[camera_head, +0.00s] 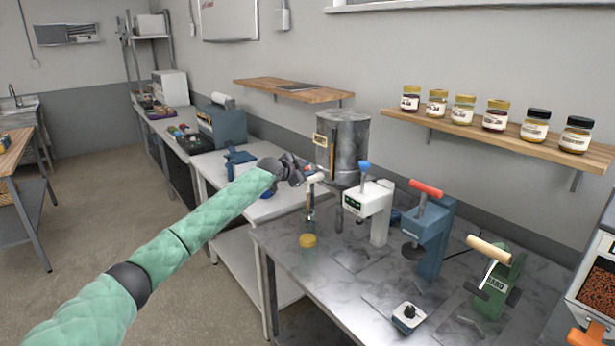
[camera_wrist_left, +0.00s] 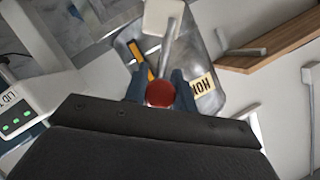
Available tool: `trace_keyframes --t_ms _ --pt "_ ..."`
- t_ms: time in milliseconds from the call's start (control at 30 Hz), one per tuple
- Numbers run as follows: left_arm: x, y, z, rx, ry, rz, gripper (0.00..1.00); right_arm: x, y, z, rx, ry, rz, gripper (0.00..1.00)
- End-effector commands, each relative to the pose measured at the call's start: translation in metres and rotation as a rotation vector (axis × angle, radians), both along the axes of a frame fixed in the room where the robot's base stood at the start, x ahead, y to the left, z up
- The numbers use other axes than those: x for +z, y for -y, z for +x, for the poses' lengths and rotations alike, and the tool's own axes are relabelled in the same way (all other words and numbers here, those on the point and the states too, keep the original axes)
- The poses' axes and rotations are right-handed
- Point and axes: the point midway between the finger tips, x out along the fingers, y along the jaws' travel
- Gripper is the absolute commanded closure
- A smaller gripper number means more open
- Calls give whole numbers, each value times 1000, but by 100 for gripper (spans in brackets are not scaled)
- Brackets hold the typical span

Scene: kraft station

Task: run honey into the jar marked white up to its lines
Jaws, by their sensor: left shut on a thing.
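The grey metal honey tank (camera_head: 345,140) stands behind the near table, with a HONEY label (camera_wrist_left: 203,84) and an amber strip on its front. My left gripper (camera_head: 306,174) is at the tank's front, just above the jar area. In the left wrist view its two dark fingers (camera_wrist_left: 160,88) are closed around a round red knob (camera_wrist_left: 160,94). Below the gripper, a thin yellowish strand (camera_head: 309,203) shows above a yellow patch (camera_head: 307,240), which looks like honey low in a clear jar. Jar walls, lines and white marking cannot be made out. My right gripper is not in view.
Right of the jar area stand a white press (camera_head: 372,205), a blue press (camera_head: 428,232) and a green press (camera_head: 497,280). A small knobbed box (camera_head: 408,317) is at the table's front. Several filled jars line the wall shelf (camera_head: 500,130). The table's left front is clear.

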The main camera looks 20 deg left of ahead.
Motion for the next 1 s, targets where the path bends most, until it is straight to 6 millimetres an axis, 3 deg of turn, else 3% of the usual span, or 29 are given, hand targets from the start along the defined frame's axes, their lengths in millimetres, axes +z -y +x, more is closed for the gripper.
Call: trace_keyframes --t_ms 67,400,967,1000 --pt "1 -2 2 0 -30 -41 100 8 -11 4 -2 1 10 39" --pt "7 -6 6 -1 -120 -153 100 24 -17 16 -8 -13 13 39" --pt "8 -8 6 0 -138 -174 100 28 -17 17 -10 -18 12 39" --pt "8 -8 6 0 -138 -174 68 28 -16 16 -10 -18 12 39"
